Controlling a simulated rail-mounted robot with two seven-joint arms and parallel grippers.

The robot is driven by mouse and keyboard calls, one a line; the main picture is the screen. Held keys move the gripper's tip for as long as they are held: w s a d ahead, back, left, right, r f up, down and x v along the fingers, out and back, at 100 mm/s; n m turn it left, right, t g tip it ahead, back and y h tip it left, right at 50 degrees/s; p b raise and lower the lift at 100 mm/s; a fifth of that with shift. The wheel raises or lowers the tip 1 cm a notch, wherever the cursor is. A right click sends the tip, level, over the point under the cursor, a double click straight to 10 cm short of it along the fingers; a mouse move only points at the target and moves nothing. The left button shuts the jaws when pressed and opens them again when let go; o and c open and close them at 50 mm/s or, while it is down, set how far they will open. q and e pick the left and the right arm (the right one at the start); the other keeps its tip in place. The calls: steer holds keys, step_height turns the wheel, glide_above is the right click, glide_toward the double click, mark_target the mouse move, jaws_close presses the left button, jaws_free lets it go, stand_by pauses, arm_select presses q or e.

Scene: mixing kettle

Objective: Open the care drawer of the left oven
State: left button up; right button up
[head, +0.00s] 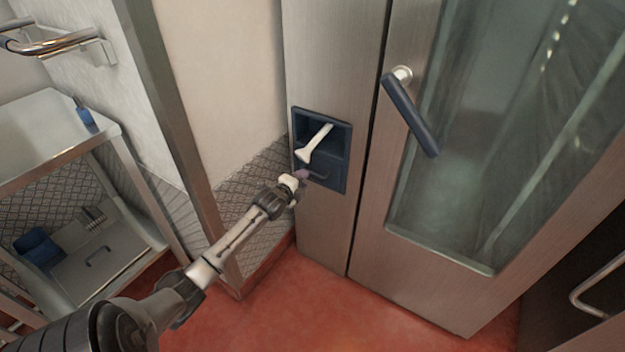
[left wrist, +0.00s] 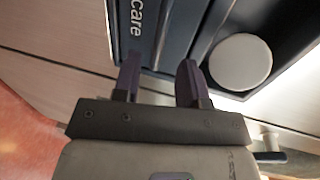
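The care drawer (head: 328,178) is a dark blue front with a thin curved handle, low in the blue recess on the left oven's side column. It looks closed. In the left wrist view the dark drawer front (left wrist: 149,18) carries the word "care". My left gripper (head: 302,175) is right at the left part of the drawer front. In the left wrist view its two purple fingers (left wrist: 160,82) stand apart against the blue surfaces, with nothing clearly held between them. The handle is not clear there. My right gripper is not in view.
A white hand piece (head: 316,144) sits in the recess above the drawer; its round end (left wrist: 240,62) shows beside my fingers. The oven door has a blue lever handle (head: 411,113). A metal shelf rack (head: 84,165) stands at left. Red floor (head: 320,312) is clear.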

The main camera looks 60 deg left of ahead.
mark_target(312, 172)
arm_select(q)
steer(key=shift+b+x, duration=1.5)
steer(key=shift+x, duration=1.65)
steer(key=shift+c, duration=0.5)
jaws_close()
